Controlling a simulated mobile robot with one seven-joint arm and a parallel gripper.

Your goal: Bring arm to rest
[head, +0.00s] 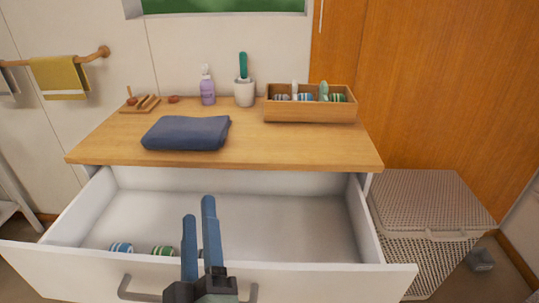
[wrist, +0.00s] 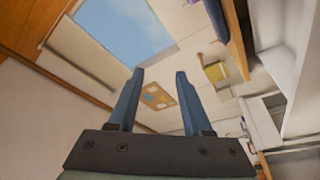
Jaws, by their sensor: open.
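My gripper (head: 199,235) is at the lower middle of the head view, its two blue fingers pointing up and away in front of the open drawer. The fingers are apart with nothing between them. In the wrist view my gripper (wrist: 153,92) also shows open and empty, facing the upper wall and ceiling area. My gripper appears in front of the white drawer (head: 300,215); how far above it I cannot tell.
The drawer holds two striped items (head: 121,248). On the wooden top (head: 300,152) are a folded blue towel (head: 187,133), a purple bottle (head: 207,88), a cup (head: 244,93) and a wooden box (head: 310,115). A wicker hamper (head: 425,200) stands right.

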